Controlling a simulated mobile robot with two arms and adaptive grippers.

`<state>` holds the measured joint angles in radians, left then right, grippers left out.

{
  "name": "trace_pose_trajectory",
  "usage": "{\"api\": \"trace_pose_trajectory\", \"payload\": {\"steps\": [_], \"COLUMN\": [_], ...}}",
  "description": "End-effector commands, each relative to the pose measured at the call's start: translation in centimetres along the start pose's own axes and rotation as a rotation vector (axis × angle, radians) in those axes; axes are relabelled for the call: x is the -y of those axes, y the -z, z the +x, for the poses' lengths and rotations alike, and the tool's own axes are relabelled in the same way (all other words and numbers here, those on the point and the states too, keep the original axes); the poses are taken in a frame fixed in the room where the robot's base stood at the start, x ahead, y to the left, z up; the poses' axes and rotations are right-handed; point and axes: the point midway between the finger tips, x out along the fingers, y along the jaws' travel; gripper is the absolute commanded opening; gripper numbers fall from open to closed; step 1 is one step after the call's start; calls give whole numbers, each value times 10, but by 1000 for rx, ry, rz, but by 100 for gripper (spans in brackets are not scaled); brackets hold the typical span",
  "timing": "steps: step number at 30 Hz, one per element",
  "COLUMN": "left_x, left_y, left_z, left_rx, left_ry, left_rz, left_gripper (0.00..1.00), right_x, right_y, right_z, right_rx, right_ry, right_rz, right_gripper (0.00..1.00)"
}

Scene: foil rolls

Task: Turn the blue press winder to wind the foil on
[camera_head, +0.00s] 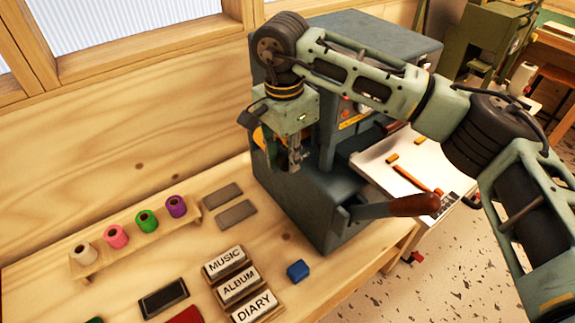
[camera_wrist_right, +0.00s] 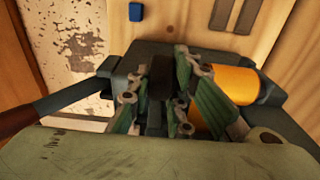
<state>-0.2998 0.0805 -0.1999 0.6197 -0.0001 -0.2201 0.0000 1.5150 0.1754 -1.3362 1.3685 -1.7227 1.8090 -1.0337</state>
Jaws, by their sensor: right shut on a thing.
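The blue-grey press (camera_head: 325,205) stands at the back of the wooden bench. An orange foil roll (camera_wrist_right: 238,84) is mounted on it, and only a sliver of it shows in the head view (camera_head: 259,137). My right gripper (camera_head: 292,158) points down at the press beside this roll. In the right wrist view its green fingers (camera_wrist_right: 168,92) are closed around a dark piece (camera_wrist_right: 157,96), which appears to be the winder. The fingers hide most of it, so its blue colour and turn angle cannot be told. My left gripper is out of view.
A press lever with a brown handle (camera_head: 413,205) sticks out to the right. A wooden rack (camera_head: 105,262) holds several coloured rolls. Lettered blocks (camera_head: 240,285), a blue block (camera_head: 298,270) and grey plates (camera_head: 236,214) lie on the bench. A white side table (camera_head: 410,165) stands right.

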Motion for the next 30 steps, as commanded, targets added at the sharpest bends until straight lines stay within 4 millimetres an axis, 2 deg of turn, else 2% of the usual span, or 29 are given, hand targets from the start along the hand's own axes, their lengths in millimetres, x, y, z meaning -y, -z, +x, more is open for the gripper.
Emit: {"api": "trace_pose_trajectory", "payload": {"steps": [1,3,16,17,21,23,30], "left_x": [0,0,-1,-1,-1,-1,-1], "left_y": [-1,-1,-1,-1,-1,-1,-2], "left_z": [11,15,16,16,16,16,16], "left_rx": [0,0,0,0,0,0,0], "left_ry": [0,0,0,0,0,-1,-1], "left_rz": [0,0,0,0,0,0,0], "left_gripper": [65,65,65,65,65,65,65], "right_x": [0,0,0,0,0,0,0], "right_y": [3,2,2,2,2,2,2], "right_z": [6,5,1,1,0,0,0], "right_rx": [48,105,162,162,161,161,161], "right_ry": [0,0,0,0,0,0,0], "right_rz": [5,2,-2,-2,-1,-1,-1], "right_gripper": [0,0,0,21,33,38,38]}}
